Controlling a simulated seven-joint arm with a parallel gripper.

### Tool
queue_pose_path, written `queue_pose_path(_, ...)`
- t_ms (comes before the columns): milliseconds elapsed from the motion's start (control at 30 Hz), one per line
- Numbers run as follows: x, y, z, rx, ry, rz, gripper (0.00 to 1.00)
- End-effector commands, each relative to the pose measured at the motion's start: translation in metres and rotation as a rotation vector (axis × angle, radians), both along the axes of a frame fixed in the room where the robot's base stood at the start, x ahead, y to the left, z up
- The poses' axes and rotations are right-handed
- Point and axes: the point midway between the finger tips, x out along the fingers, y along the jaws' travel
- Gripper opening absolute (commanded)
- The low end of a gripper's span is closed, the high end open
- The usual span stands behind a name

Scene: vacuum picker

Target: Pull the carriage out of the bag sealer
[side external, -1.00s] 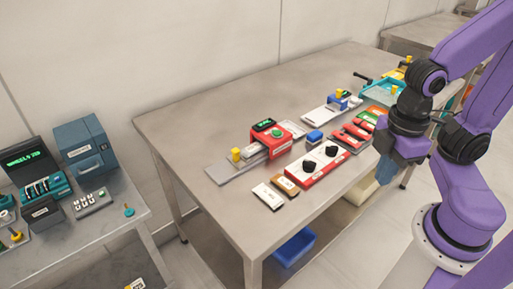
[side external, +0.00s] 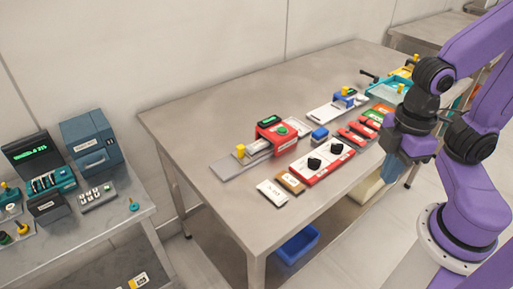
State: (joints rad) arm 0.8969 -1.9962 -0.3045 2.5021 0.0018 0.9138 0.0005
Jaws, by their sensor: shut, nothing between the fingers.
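A red machine (side external: 277,135) with a green button and a small dark green-lit display stands on the steel table; it looks like the bag sealer. A pale carriage (side external: 259,145) with a yellow knob (side external: 240,150) sits at its left side, on a flat grey rail plate (side external: 230,168) that reaches left. How far the carriage is inside the red body I cannot tell. My gripper (side external: 393,178) points down at the table's right front edge, well right of the red machine and apart from it. Its fingers are shut and empty.
A blue unit on a white plate (side external: 343,99) stands behind. The table's left part (side external: 190,135) is clear.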

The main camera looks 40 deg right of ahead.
Motion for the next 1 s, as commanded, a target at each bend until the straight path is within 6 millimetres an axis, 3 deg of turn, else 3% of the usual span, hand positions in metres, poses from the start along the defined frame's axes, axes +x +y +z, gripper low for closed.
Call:
queue_pose_path(33, 0.000, 0.000, 0.000, 0.000, 0.000, 0.000, 0.00)
queue_pose_path(167, 0.004, 0.003, 0.001, 0.000, 0.000, 0.004, 0.42)
queue_pose_path(200, 0.008, 0.006, 0.003, -0.001, 0.000, 0.007, 0.45)
queue_pose_path(367, 0.043, 0.031, 0.013, -0.005, -0.001, 0.049, 0.45)
queue_pose_path(700, 0.157, 0.086, 0.032, -0.018, -0.001, 0.188, 0.45)
queue_pose_path(1000, 0.264, 0.106, 0.034, -0.026, 0.002, 0.310, 0.45)
